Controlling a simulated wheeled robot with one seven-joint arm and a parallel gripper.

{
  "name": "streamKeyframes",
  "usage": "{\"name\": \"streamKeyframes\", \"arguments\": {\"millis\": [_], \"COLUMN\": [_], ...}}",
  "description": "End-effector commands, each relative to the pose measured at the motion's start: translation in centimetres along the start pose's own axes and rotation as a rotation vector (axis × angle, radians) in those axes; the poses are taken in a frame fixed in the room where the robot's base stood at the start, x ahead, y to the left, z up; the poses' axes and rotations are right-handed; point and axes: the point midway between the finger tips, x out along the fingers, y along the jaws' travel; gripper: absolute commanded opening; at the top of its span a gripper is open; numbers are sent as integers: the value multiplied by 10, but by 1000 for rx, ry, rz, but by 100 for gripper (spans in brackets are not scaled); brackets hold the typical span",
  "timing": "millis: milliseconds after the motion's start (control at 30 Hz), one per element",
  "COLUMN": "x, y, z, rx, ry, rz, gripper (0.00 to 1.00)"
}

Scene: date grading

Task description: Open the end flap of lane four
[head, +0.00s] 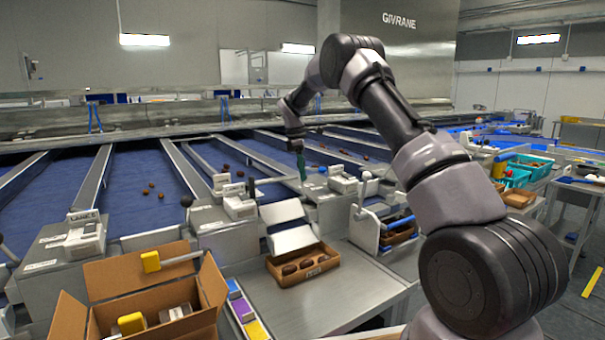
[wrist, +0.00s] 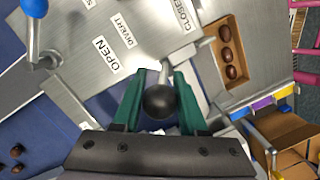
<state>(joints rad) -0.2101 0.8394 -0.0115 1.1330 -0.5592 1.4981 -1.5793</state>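My gripper (head: 301,175) reaches down over the lane ends near a grey lever housing (head: 340,181) right of the middle; its lane number is too small to read. In the wrist view, the green fingers (wrist: 162,74) stand on either side of a black ball knob (wrist: 159,102) on a short metal lever. Whether they press on the knob is unclear. The lever rises from a metal plate (wrist: 140,52) labelled OPEN (wrist: 105,54), DIVERT (wrist: 122,31) and CLOSED (wrist: 184,13). I cannot tell which label the lever lines up with. The end flap is not clearly visible.
A carton of dates (head: 303,268) sits on the metal bench below the lanes. An open cardboard box (head: 150,290) stands front left. Another lever with a blue knob (wrist: 34,6) is at the wrist view's upper left. Blue lanes (head: 140,190) hold a few dates.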

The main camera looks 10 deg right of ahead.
Motion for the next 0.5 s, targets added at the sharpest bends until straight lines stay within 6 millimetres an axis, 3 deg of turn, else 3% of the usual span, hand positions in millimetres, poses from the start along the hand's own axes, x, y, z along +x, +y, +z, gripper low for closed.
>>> {"name": "streamKeyframes", "arguments": {"millis": [33,67,100,500], "x": [0,0,0,-8], "y": [0,0,0,0], "z": [0,0,0,0], "rx": [0,0,0,0], "ry": [0,0,0,0], "rz": [-1,-1,-1,0], "gripper": [57,69,71,71]}}
